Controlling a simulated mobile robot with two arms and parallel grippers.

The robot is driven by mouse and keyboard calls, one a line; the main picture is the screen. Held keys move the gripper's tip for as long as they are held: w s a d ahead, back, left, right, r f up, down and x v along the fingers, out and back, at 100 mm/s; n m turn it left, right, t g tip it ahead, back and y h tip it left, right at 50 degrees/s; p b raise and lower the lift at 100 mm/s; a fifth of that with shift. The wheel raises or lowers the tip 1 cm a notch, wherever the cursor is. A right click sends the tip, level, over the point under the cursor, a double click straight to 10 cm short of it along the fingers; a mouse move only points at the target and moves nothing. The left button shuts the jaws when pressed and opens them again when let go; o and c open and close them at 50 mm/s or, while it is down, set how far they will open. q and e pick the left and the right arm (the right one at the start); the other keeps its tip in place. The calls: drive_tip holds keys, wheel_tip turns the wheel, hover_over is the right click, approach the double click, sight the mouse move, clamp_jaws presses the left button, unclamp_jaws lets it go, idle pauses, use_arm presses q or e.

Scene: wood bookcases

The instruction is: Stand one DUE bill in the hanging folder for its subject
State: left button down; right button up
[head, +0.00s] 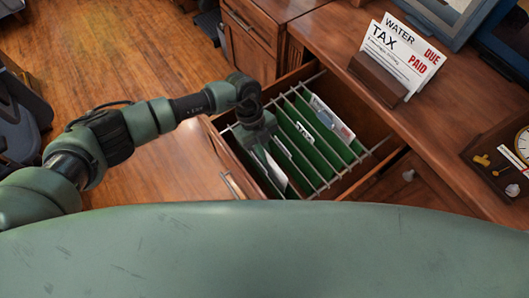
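Green hanging folders (318,150) hang on metal rails in the open wooden drawer (224,150). One folder tab (304,133) carries a word that looks like TAX. A white paper with print (332,118) stands toward the right of the folders. My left gripper (262,144) points down into the left part of the drawer. A white sheet (272,172) shows just below it, tilted; whether the fingers hold it is hidden. On the desk, a wooden holder (378,77) bears a TAX bill (395,52) stamped PAID, in front of a WATER bill (402,30) stamped DUE. My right gripper is out of view.
The desk top (440,125) lies right of the drawer, with a clock (524,143) and small items at its right edge. Picture frames stand at upper right. A wooden cabinet (250,35) is behind the drawer. Wood floor lies open at upper left.

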use_arm(q)
drive_tip(key=c, duration=1.6)
unclamp_jaws()
drive_tip(key=shift+r, duration=0.1)
drive_tip(key=v, duration=0.7)
drive_tip(key=shift+r, duration=0.35)
